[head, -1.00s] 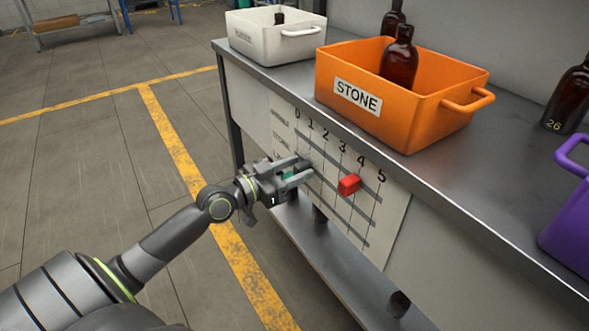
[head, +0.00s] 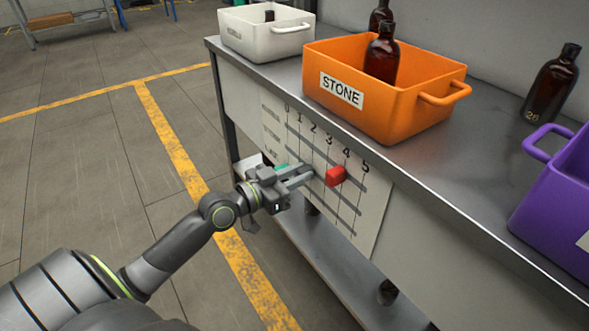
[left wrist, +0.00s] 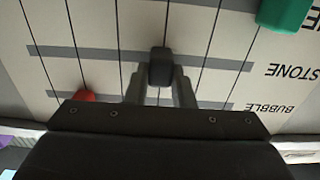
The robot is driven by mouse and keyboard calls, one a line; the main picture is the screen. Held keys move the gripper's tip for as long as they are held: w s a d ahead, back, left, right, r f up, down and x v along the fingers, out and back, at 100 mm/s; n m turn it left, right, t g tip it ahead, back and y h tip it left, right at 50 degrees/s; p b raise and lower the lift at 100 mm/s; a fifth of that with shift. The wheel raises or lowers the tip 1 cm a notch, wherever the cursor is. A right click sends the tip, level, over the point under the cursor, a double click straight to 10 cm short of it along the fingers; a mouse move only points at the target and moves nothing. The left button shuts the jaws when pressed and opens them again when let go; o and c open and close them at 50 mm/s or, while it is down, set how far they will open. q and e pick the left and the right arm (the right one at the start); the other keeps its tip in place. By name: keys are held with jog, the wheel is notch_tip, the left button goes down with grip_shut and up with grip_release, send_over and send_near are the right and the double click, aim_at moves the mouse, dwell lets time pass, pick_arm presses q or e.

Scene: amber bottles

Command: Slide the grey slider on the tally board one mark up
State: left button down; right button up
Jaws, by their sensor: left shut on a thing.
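The tally board (head: 357,218) is a pale panel on the bench's front, with numbered upright lines from 0 to 5 and grey row bars. My left gripper (head: 306,177) reaches it from the left, just left of the red slider (head: 336,176). In the left wrist view, its fingers are shut on the dark grey slider (left wrist: 160,66), which sits on the row labelled STONE. In the head view the gripper hides the grey slider. A green slider (left wrist: 284,13) is at the top right of the wrist view, and partly behind the gripper in the head view. My right gripper is not in view.
On the bench top (head: 447,162) stand an orange STONE crate (head: 430,112) with an amber bottle (head: 381,56), a white crate (head: 262,42), a purple crate (head: 545,200) and another bottle (head: 551,85). A lower shelf (head: 330,260) runs below the board.

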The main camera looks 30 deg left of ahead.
pick_arm(q)
jog(key=shift+a, duration=0.1)
jog(key=c, duration=1.2)
grip_release()
jog(key=shift+c, duration=0.2)
jog(key=v, duration=1.7)
jog(key=shift+s+a+f, duration=0.1)
jog(key=shift+s+a, duration=0.05)
